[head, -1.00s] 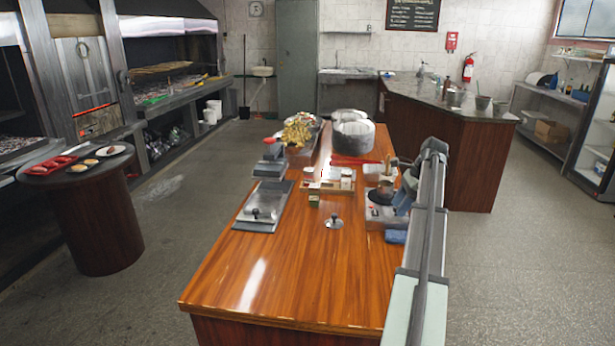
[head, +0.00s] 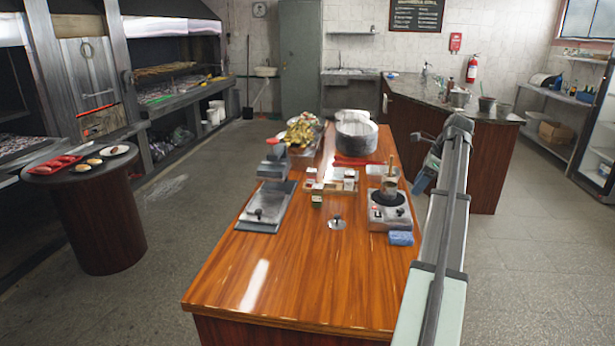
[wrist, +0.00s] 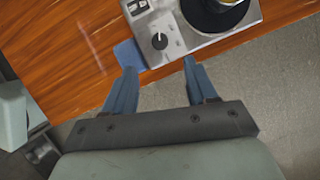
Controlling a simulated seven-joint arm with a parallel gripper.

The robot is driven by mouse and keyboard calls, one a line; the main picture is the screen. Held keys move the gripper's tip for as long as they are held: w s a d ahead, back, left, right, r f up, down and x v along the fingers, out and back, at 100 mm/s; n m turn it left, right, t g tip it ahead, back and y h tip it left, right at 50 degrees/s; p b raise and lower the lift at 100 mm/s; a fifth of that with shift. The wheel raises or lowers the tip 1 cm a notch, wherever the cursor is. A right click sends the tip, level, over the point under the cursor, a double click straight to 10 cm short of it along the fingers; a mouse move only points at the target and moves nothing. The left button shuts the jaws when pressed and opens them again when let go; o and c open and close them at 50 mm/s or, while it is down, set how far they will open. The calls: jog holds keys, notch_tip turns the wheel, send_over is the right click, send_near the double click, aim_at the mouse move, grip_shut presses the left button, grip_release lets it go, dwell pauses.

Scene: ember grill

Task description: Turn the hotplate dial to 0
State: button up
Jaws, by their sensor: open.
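The hotplate (head: 390,222) is a silver box on the right edge of the wooden counter, with a dark round plate on top. In the wrist view the hotplate (wrist: 200,43) shows its dial (wrist: 160,41), a black knob with a pale pointer mark; I cannot read its setting. A small switch (wrist: 137,6) sits beside the dial. My gripper (wrist: 159,66) is open and empty, its blue fingers at the hotplate's near edge, with the dial ahead between them. In the head view my gripper (head: 423,176) is right of the hotplate, off the counter's edge.
A pot (head: 389,188) stands on the hotplate. A blue cloth (head: 401,238) lies against its front and shows near my left finger in the wrist view (wrist: 130,54). A small metal lid (head: 337,223) lies to the left. The counter front (head: 290,285) is clear.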

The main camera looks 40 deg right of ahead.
jog(key=v, duration=0.4)
jog(key=w+a+f+n+h, duration=0.1)
jog(key=w+a+f+n, duration=0.1)
jog(key=w+a, duration=0.5)
jog(key=w+a+f+n+t+h, duration=0.1)
jog(key=w+a+n, duration=0.4)
jog(key=w, duration=0.9)
jog(key=w+a+f+n+h, duration=0.1)
jog(key=w+a+f+n, duration=0.2)
jog(key=w+a, duration=0.6)
jog(key=shift+w+a+f+n+t, duration=0.3)
jog(key=shift+w+f+n, duration=0.15)
jog(key=shift+w, duration=0.3)
